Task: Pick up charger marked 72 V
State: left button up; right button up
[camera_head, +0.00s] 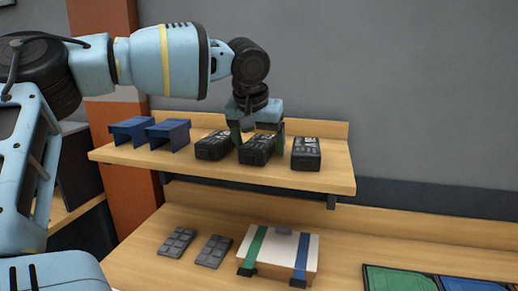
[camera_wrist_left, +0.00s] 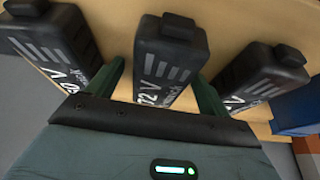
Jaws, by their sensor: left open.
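The charger marked 72 V (camera_wrist_left: 168,62) is a black block with a white label, the middle one of three on the upper wooden shelf. In the head view the middle charger (camera_head: 257,151) sits under my left gripper (camera_head: 258,136). My left gripper is open, its green fingers one on each side of this charger. The wrist view shows the charger between the fingers (camera_wrist_left: 158,72), resting on the shelf. The other two black chargers stand to its left (camera_head: 213,145) and right (camera_head: 306,154) in the head view; their markings are only partly legible. My right gripper is not in view.
Two blue stands (camera_head: 168,134) are at the left of the upper shelf (camera_head: 190,165). On the lower surface lie two grey keypad-like blocks (camera_head: 213,251), a white box with green and blue straps (camera_head: 278,247), and a green tray (camera_head: 400,281). The chargers on both sides leave narrow gaps.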

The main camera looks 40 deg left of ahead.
aim_at(260, 140)
pick_arm(q)
jog(key=c, duration=1.3)
jog(key=shift+r, duration=0.2)
jog(key=shift+r, duration=0.85)
jog(key=shift+b+v, duration=0.3)
jog(key=shift+v, duration=0.5)
jog(key=s+d+r, duration=0.1)
jog(key=s+d, duration=0.1)
jog(key=s, duration=1.3)
jog(key=shift+r+p, duration=0.2)
jog(key=shift+p, duration=0.15)
jog(key=shift+s+d, duration=0.1)
jog(key=shift+s, duration=0.05)
